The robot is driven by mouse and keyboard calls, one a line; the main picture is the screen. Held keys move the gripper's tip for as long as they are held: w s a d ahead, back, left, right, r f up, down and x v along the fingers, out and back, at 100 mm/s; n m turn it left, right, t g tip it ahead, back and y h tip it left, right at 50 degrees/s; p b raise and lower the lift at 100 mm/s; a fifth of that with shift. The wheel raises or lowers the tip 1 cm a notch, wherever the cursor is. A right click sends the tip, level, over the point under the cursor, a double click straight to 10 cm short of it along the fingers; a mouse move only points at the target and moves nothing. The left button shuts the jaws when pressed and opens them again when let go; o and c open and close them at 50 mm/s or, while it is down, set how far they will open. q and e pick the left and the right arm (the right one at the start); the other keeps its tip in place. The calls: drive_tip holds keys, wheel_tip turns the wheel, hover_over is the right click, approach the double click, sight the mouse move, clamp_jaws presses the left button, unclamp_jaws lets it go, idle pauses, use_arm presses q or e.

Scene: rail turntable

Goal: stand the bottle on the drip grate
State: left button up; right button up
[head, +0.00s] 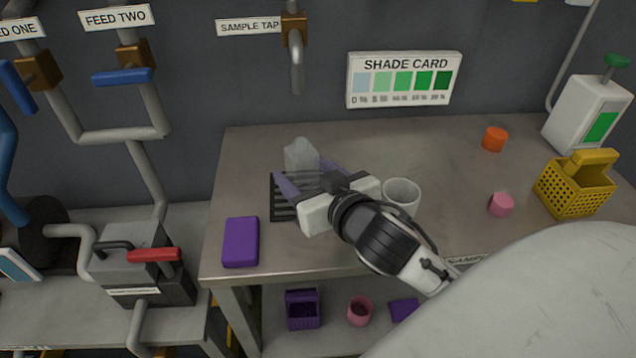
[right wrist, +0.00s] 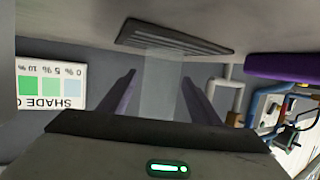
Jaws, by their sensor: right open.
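The clear, pale bottle (head: 301,156) stands upright at the back of the dark slotted drip grate (head: 283,208) on the table. In the right wrist view, which is upside down, the bottle (right wrist: 160,82) meets the grate (right wrist: 175,38) at its base. My right gripper (head: 309,176) is open, its two purple fingers on either side of the bottle. In the right wrist view a gap shows between the bottle and each finger of the gripper (right wrist: 157,85). In the head view the gripper hides part of the grate and the bottle's lower part. My left gripper is not in view.
A purple block (head: 240,242) lies left of the grate. A white cup (head: 402,194) stands close to my right wrist. A pink cup (head: 501,204), an orange cup (head: 494,139), a yellow basket (head: 574,190) and a white dispenser (head: 586,112) are right. The sample tap (head: 296,65) hangs behind the bottle.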

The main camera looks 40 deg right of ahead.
sight(308, 177)
drive_tip(key=v, duration=0.4)
drive_tip(key=shift+s, duration=0.2)
drive_tip(key=p, duration=0.1)
drive_tip(key=s+r+p, duration=0.1)
drive_tip(key=p, duration=0.1)
drive_tip(key=shift+s+a, duration=0.15)
drive_tip(key=shift+s, duration=0.1)
drive_tip(key=shift+s+p, duration=0.45)
drive_tip(key=shift+p, duration=0.05)
drive_tip(key=shift+s+a, duration=0.1)
